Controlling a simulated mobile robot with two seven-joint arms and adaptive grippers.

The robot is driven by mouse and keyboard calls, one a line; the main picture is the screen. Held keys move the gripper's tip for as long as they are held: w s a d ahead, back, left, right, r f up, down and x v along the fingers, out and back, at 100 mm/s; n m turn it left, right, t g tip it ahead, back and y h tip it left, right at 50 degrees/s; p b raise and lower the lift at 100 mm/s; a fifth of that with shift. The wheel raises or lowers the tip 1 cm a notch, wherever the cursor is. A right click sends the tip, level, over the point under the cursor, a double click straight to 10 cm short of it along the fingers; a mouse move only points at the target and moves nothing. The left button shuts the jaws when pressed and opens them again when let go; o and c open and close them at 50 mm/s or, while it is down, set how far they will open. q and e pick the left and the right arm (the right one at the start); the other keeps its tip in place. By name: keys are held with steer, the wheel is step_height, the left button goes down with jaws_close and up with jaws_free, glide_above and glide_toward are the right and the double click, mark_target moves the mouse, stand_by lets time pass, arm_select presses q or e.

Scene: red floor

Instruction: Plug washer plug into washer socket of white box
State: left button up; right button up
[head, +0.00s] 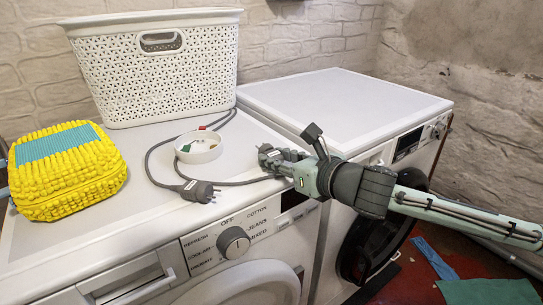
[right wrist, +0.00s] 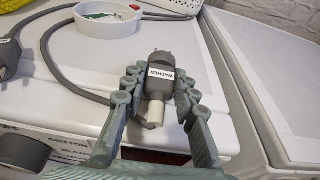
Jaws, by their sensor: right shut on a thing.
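My right gripper (head: 270,157) is over the front of the left machine's top, shut on the grey washer plug. In the right wrist view, my right gripper (right wrist: 159,88) has its fingers on both sides of the washer plug (right wrist: 160,64), which bears a "WASHER" label and has a white end towards the camera. My left gripper is not in view.
A second dark plug (head: 197,191) lies near the front edge, its cable (head: 152,165) looping around the white box. A white basket (head: 155,75) stands behind, and a yellow woven bag (head: 67,170) is at left. The right machine's top (head: 345,100) is clear.

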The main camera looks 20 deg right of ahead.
jaws_close()
steer(key=shift+s, duration=0.1)
steer(key=shift+s+d+f+b, duration=0.15)
steer(key=shift+s+d, duration=0.05)
steer(key=shift+s, duration=0.3)
steer(key=shift+s+d+f+b, duration=0.15)
steer(key=shift+s+f+b, duration=0.05)
steer(key=shift+s, duration=0.25)
steer(key=shift+s+d+f+b, duration=0.15)
steer(key=shift+s+d, duration=0.05)
steer(key=shift+s, duration=0.3)
steer(key=shift+s+d+f+b, duration=0.2)
steer(key=shift+s+d+b, duration=0.1)
steer(key=shift+s, duration=0.35)
steer(key=shift+s+d+f+b, duration=0.2)
steer(key=shift+s+b, duration=0.1)
steer(key=shift+s, duration=0.35)
step_height(320, 180, up, 7)
steer(key=p, duration=0.3)
steer(key=shift+f, duration=0.15)
